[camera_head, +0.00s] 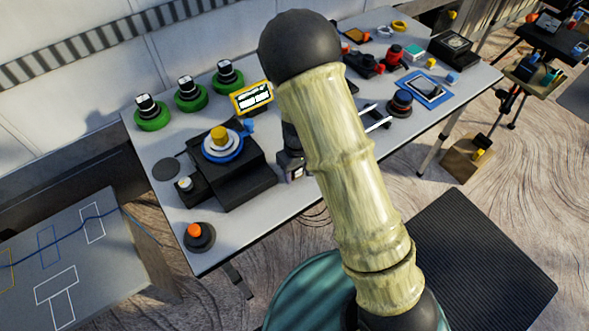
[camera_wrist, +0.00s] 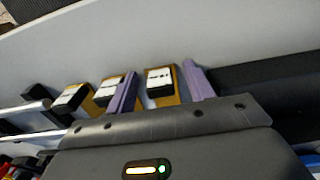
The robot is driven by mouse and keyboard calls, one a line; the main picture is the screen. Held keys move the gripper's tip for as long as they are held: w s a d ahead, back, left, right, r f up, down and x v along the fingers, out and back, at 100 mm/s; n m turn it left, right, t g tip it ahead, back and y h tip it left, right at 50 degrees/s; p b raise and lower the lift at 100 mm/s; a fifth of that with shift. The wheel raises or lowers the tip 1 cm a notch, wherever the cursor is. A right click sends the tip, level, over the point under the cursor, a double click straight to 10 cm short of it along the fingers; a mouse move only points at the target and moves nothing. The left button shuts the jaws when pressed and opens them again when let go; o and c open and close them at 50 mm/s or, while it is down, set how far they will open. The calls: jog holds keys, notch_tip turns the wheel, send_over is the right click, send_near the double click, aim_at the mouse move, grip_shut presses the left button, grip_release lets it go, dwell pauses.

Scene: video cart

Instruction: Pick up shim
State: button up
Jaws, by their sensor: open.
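My gripper (camera_wrist: 160,70) is open; its two purple fingers show in the wrist view. A yellow-orange piece (camera_wrist: 178,97) with a black, white-labelled block (camera_wrist: 159,80) on it shows between the fingers. Whether they touch it, I cannot tell. Two similar yellow-orange pieces lie to the left, one (camera_wrist: 110,85) close to the left finger and one (camera_wrist: 75,92) farther left. No piece can be made out for certain as the shim. In the head view my arm covers the middle of the table, and the fingers cannot be made out.
The grey table (camera_head: 285,200) holds a black box with a blue-white dial (camera_head: 222,146), green round bases (camera_head: 191,97), an orange-topped button (camera_head: 197,234) and a blue tray (camera_head: 425,89). Two pale rods (camera_head: 378,124) stick out right of my arm. The table's front strip is mostly clear.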

jog(key=c, duration=0.9)
notch_tip(320, 180, up, 10)
jog(key=shift+r, duration=0.1)
dwell(0.4)
